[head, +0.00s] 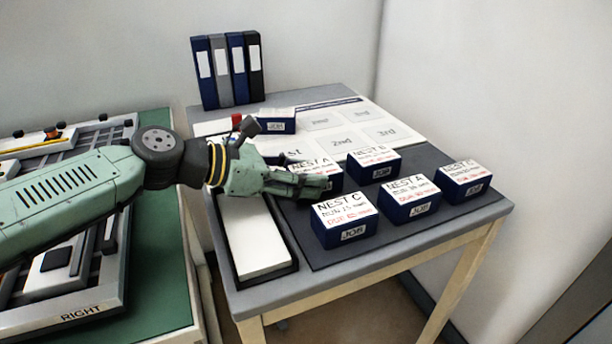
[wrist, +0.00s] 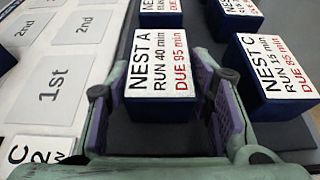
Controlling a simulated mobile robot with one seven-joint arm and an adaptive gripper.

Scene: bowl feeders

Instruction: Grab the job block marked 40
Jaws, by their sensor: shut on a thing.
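The job block marked "NEST A, RUN 40 min, DUE 95 min" (wrist: 160,62) is dark blue with a white top label. In the wrist view it sits between the two fingers of my gripper (wrist: 165,88), which is shut on it. In the head view my gripper (head: 316,184) covers the near side of this block (head: 314,166), whose label reads "NEST A". I cannot tell whether the block is resting on the dark mat or slightly raised.
A NEST C block (head: 345,212) stands close by, with another NEST A block (head: 409,200) and more blocks to the right and behind. A white board with printed places (head: 342,140) lies behind. Binders (head: 228,70) stand at the back. A white-topped tray (head: 252,235) is at left.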

